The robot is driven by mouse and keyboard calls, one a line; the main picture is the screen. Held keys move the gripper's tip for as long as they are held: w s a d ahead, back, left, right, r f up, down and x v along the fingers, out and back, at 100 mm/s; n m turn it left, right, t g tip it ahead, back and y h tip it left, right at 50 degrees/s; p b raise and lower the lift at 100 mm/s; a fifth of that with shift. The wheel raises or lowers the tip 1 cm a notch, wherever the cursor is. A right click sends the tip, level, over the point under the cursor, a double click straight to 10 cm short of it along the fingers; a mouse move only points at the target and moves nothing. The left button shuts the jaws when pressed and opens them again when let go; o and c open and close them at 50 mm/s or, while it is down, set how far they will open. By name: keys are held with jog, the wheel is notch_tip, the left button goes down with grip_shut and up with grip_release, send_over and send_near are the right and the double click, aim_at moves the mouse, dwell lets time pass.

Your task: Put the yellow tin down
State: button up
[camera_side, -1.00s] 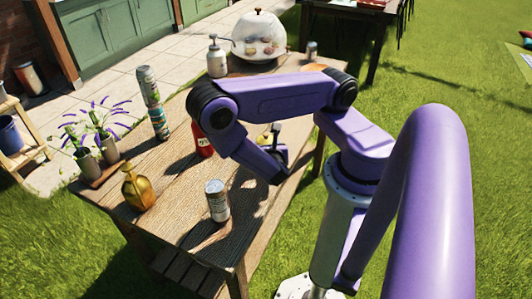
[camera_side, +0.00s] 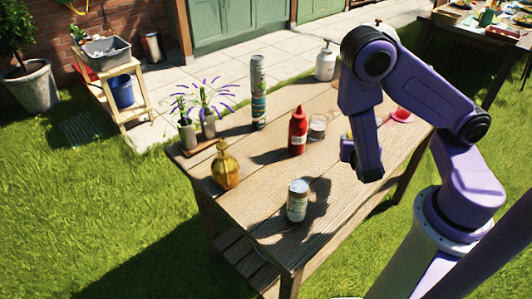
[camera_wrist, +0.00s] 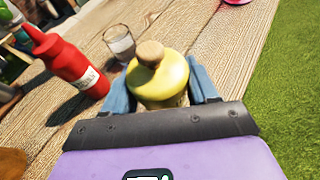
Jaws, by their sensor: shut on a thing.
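The yellow tin (camera_wrist: 165,85) has a rounded yellow top and a round cork-like knob. In the wrist view it sits between the two blue fingers of my gripper (camera_wrist: 161,88), which is shut on it. Its lower part is hidden by my gripper, so I cannot tell whether it touches the wooden table (camera_side: 255,205). In the side view my gripper (camera_side: 347,150) is low over the table, right of the red bottle. The tin is mostly hidden there by my arm.
The red bottle (camera_side: 298,132) and a glass (camera_side: 317,127) stand left of my gripper. A silver can (camera_side: 297,201) stands nearer the front. An amber bottle (camera_side: 225,167), a tall stacked can (camera_side: 258,92) and lavender pots (camera_side: 188,133) stand farther left. A pink dish (camera_side: 402,115) lies right.

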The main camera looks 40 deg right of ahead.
jog(key=w+a+n+t+y, duration=0.4)
jog(key=w+a+n+y, duration=0.2)
jog(key=w+a, duration=0.15)
jog(key=n+t+y, duration=0.1)
jog(key=n+y, duration=0.4)
send_over(253, 155)
notch_tip(253, 155, down, 6)
jog(key=shift+s+f, duration=0.15)
jog(key=shift+f, duration=0.05)
jog(key=shift+a+f, duration=0.1)
jog(key=shift+f, duration=1.55)
jog(key=shift+f, duration=0.15)
jog(key=o, duration=1.1)
